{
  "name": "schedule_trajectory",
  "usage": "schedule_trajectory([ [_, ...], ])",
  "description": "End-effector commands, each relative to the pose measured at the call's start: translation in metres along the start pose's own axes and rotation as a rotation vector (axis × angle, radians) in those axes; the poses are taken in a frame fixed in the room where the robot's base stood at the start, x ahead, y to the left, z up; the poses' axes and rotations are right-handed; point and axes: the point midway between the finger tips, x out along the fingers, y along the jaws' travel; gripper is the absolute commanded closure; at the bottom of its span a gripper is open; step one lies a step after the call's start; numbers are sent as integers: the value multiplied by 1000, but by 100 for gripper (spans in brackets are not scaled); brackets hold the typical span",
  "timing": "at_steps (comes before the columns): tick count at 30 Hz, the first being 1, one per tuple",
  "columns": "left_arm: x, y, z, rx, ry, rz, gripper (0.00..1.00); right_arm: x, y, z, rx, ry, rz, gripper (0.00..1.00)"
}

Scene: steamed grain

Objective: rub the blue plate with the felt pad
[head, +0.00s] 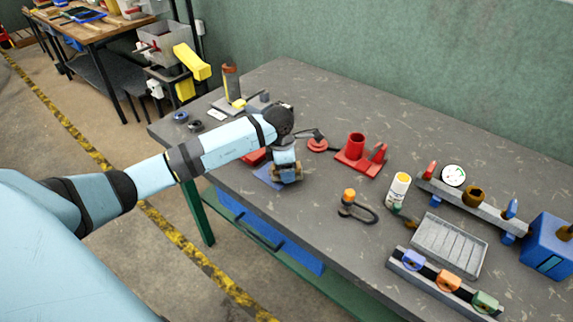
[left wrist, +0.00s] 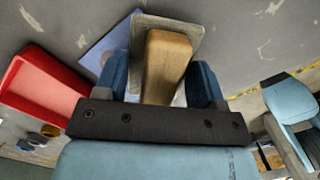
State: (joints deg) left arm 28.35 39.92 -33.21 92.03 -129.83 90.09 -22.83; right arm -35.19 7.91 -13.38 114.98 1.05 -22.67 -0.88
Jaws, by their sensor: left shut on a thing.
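The felt pad has a wooden block handle (left wrist: 165,60) over a flat grey-green base (left wrist: 170,24) in the left wrist view. The blue plate (head: 267,178) lies flat on the table, partly hidden by the pad and gripper. Its corner shows beside the pad in the left wrist view (left wrist: 104,48). I cannot tell whether the pad touches the plate. My right gripper is not in view.
A red tray (left wrist: 42,82) lies close beside the plate. A red holder (head: 357,158), an orange-topped tool (head: 350,196) and a white bottle (head: 398,188) stand to the right. A grey ribbed tray (head: 449,243) lies farther right. The table's front edge is near the plate.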

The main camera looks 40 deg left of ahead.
Motion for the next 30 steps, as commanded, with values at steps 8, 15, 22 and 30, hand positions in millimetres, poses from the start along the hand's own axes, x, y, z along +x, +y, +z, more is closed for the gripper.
schedule_trajectory([
  [8,0,0,0,1,-1,0,56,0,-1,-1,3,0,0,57],
  [15,0,0,0,1,-1,0,56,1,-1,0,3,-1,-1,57],
  [22,3,0,0,1,0,0,56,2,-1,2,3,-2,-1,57],
  [30,9,0,-1,1,0,1,56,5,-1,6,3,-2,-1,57],
])
